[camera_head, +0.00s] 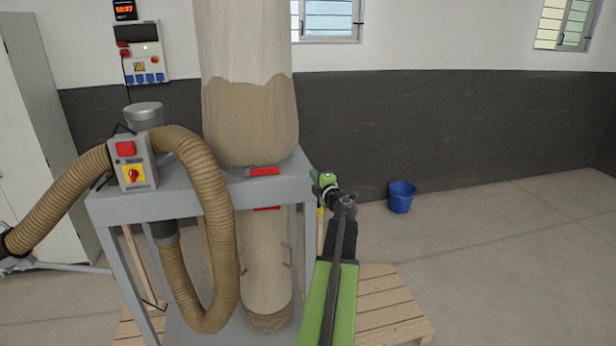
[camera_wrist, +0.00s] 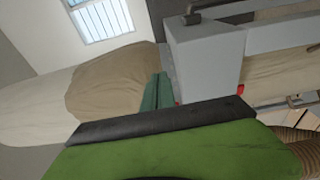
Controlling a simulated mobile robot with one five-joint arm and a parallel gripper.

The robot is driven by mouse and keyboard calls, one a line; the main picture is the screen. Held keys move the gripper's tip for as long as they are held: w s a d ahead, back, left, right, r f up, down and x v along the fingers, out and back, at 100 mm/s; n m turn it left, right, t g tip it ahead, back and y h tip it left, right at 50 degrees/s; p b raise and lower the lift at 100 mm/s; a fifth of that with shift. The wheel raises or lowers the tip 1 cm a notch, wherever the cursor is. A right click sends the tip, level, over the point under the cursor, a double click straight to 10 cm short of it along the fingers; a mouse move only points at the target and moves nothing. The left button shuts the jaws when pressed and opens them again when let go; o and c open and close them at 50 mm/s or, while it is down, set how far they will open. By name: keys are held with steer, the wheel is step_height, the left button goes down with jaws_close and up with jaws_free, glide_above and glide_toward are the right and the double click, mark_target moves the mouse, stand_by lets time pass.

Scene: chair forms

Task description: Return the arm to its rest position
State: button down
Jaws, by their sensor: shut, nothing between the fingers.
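My arm reaches forward from the bottom of the head view, its green and black link ending in a dark joint. My gripper (camera_head: 319,178) is at the far end, small and partly hidden by that joint, close to the right side of a grey machine stand in the picture. In the wrist view the gripper (camera_wrist: 157,90) shows as a narrow dark-green piece beyond a black bar and a broad green part of my arm. It is shut, and nothing shows in it. Whether it touches the stand cannot be told.
The grey stand (camera_head: 186,192) carries a large beige dust bag (camera_head: 252,120), with a ribbed hose (camera_head: 211,190) at its left. A wooden pallet (camera_head: 393,305) lies low beside my arm. A blue bucket (camera_head: 401,198) stands behind, right. The right floor is clear.

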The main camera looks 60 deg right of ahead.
stand_by(0.4)
